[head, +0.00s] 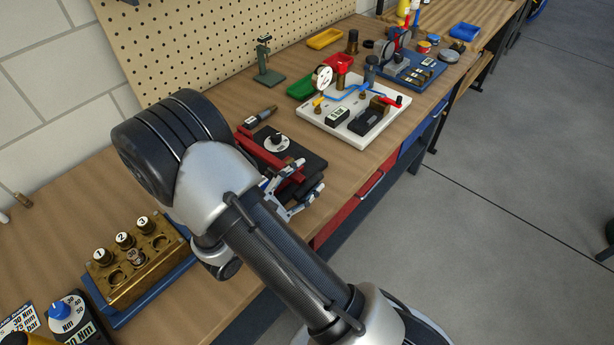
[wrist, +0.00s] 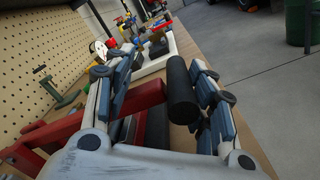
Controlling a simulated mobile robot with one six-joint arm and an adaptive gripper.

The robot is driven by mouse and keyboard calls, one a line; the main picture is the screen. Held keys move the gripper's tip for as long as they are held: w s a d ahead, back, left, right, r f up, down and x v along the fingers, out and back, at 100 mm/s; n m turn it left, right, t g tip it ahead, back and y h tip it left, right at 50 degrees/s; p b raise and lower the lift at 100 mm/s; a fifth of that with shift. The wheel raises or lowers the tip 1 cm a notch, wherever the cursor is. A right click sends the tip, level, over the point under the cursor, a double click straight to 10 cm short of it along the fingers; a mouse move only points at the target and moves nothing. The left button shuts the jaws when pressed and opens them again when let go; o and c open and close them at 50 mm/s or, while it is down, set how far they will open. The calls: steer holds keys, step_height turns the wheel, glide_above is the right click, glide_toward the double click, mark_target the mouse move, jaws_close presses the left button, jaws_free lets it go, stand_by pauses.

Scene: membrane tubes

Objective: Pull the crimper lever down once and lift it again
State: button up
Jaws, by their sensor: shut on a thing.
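The crimper (head: 304,154) is a black block with a white-faced dial on the bench, just beyond my forearm in the head view. Its red lever (head: 289,171) runs along its near side. In the wrist view the red lever (wrist: 92,117) comes from the left and carries a black cylindrical grip (wrist: 181,92). My gripper (head: 307,178) is at the lever's end, with its fingers on either side of the black grip. In the wrist view my gripper (wrist: 163,72) is shut on this grip. The lever looks low, close to the crimper body; my arm hides part of it.
A brass block with numbered plugs (head: 150,265) stands on a blue tray at the left. A white fixture board (head: 350,115) lies beyond the crimper. A green stand (head: 267,65) is near the pegboard (head: 200,40). The bench's front edge is close on the right.

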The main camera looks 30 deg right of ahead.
steer(key=shift+s+a+f+n, duration=0.5)
steer(key=shift+s+a+f, duration=0.15)
steer(key=shift+s+f, duration=0.3)
steer(key=v, duration=0.3)
steer(key=r+v, duration=0.1)
steer(key=v, duration=0.1)
steer(key=w+v, duration=0.1)
steer(key=v, duration=0.2)
steer(key=shift+s+a+r, duration=0.2)
steer(key=shift+a, duration=0.3)
steer(key=shift+a+m, duration=0.1)
steer(key=shift+m, duration=0.2)
steer(key=shift+s+a+r, duration=0.1)
steer(key=shift+a, duration=0.3)
steer(key=shift+s+a+r, duration=0.1)
steer(key=shift+a, duration=0.25)
steer(key=shift+w+d, duration=0.1)
steer(key=shift+d, duration=0.1)
